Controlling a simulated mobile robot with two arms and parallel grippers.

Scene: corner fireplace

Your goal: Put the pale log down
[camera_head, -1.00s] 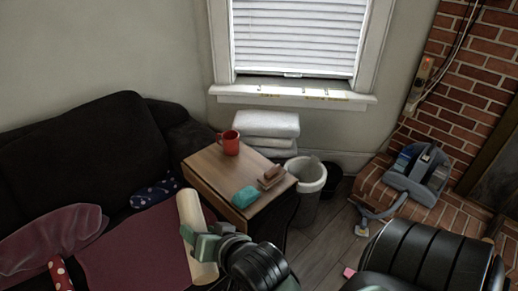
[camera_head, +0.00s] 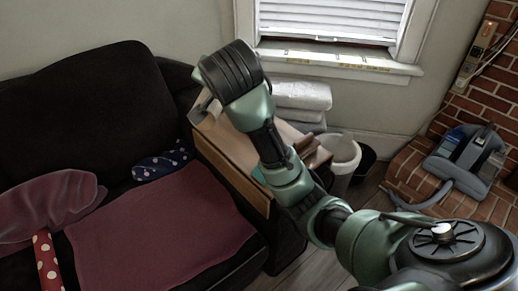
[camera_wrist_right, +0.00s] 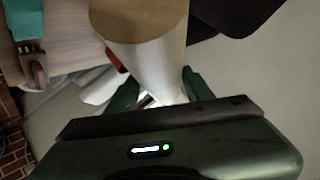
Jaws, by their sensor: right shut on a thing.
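The pale log (camera_wrist_right: 155,60) is in the right wrist view, with its tan end face (camera_wrist_right: 140,18) toward the top. My right gripper (camera_wrist_right: 158,90) is shut on it, one green finger on each side. In the head view my right arm reaches up over the side table (camera_head: 233,168), and its wrist hides most of the log and much of the tabletop. I cannot tell whether the log touches the table. My left gripper is not in view.
The dark sofa (camera_head: 75,110) with a maroon cloth (camera_head: 160,235) and a blue dotted cushion (camera_head: 163,163) is on the left. A white bin (camera_head: 343,160) stands right of the table. In the wrist view, a red mug (camera_wrist_right: 116,62) shows behind the log.

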